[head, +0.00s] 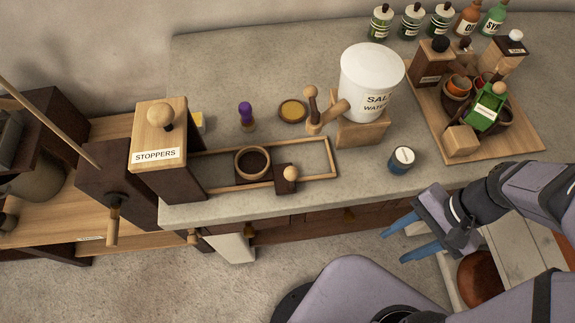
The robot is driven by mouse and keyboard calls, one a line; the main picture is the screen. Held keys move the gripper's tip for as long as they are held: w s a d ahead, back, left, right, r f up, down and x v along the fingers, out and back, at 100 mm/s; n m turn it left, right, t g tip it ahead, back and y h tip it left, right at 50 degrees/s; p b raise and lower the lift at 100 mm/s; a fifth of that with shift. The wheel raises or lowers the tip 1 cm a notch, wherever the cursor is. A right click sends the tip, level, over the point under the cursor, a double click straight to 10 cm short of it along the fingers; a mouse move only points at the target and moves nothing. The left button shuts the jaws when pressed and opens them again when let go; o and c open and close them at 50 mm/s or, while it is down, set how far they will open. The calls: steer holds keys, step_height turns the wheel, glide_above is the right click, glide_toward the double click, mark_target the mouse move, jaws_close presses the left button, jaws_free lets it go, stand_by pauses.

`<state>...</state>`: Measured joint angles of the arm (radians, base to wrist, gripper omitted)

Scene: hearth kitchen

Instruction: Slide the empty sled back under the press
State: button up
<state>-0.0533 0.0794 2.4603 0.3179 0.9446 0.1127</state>
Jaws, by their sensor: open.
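The press appears to be the dark wooden housing with a pale top labelled STOPPERS (155,135) and a round knob, at the left end of the counter. A pale wooden rail frame (318,142) runs right from it. The sled (284,187) shows as dark wood with a pale round knob (290,173), out on the rails to the right of the housing. A round wooden cup or ring (252,163) with a dark inside sits at its left; I cannot tell whether it is part of the sled. My gripper (392,248) is open and empty, in front of the counter, right of the sled and apart from it.
A dark blue jar (401,160) stands near the counter edge, between rails and arm. Behind the rails are a purple-topped stamp (246,117), a round dish (293,111), a wooden mallet-like tool (318,116) and a white salt-water tub (371,82). A crowded wooden board (525,139) lies right.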

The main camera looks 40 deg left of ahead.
steer(key=s+a+r+m+g+y+p, duration=0.1)
steer(key=a+r+m+g+y, duration=0.15)
steer(key=a, duration=0.35)
steer(key=s+a+r+m+g+y+p, duration=0.1)
steer(key=s+a+r+m+g+y, duration=0.15)
steer(key=a, duration=0.35)
steer(key=m+g+y, duration=0.2)
steer(key=m+y, duration=0.2)
steer(key=y, duration=0.2)
glide_toward(292, 173)
steer(key=shift+s+a+f+p, duration=0.15)
steer(key=shift+s+a+f, duration=0.2)
steer(key=shift+s+f, duration=0.25)
steer(key=shift+s+a+f+p, duration=0.15)
steer(key=shift+s+a+f, duration=0.2)
steer(key=shift+s+f, duration=0.2)
steer(key=shift+w+a+r+m+t+y, duration=0.3)
steer(key=shift+w+a+m+y, duration=0.1)
steer(key=shift+m+y, duration=0.15)
steer(key=shift+p+x, duration=0.85)
steer(key=shift+x, duration=2.85)
